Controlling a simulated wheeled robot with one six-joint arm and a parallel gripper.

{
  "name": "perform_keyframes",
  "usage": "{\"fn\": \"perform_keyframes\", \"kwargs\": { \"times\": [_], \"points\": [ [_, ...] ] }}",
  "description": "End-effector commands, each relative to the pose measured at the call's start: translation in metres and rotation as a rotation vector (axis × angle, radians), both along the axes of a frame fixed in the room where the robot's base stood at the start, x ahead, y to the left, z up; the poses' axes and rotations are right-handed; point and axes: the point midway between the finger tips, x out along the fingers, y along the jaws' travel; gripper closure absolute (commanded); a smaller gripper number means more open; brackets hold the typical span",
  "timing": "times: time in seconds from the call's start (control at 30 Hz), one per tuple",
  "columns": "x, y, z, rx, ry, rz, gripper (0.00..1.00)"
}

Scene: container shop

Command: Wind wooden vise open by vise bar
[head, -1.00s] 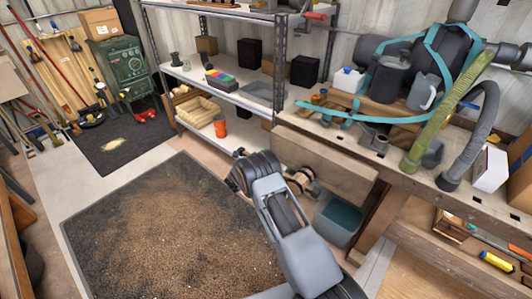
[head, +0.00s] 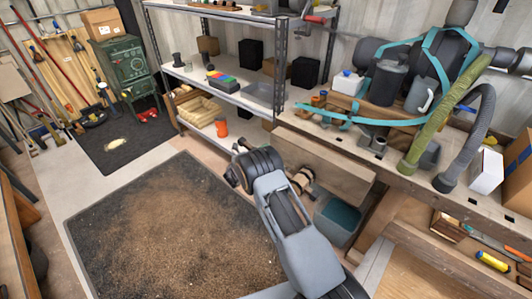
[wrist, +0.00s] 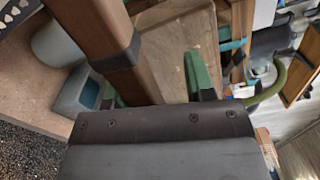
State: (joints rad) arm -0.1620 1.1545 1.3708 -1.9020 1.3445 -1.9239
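The wooden vise is on the bench front in the head view, with a broad wooden jaw board (head: 325,158) and a round wooden part with dark bands (head: 301,180) below it. My arm ends just left of that round part and hides the gripper there. In the wrist view a brown wooden bar with a grey collar (wrist: 105,28), which looks like the vise bar, runs down toward my gripper (wrist: 157,99). A gap shows on the right; contact on the left is unclear.
A grey-teal bin (head: 338,221) stands under the bench, close to my arm. The workbench (head: 455,205) carries a machine with hoses and a white box. A metal shelf (head: 235,98) stands behind.

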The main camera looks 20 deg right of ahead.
Motion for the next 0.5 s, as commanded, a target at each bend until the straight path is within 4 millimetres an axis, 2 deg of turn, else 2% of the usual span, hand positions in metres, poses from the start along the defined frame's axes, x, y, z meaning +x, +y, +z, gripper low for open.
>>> {"fn": "perform_keyframes", "kwargs": {
  "times": [0.5],
  "points": [
    [-0.02,0.033,0.001,-0.001,0.001,0.002,0.51]
  ]
}}
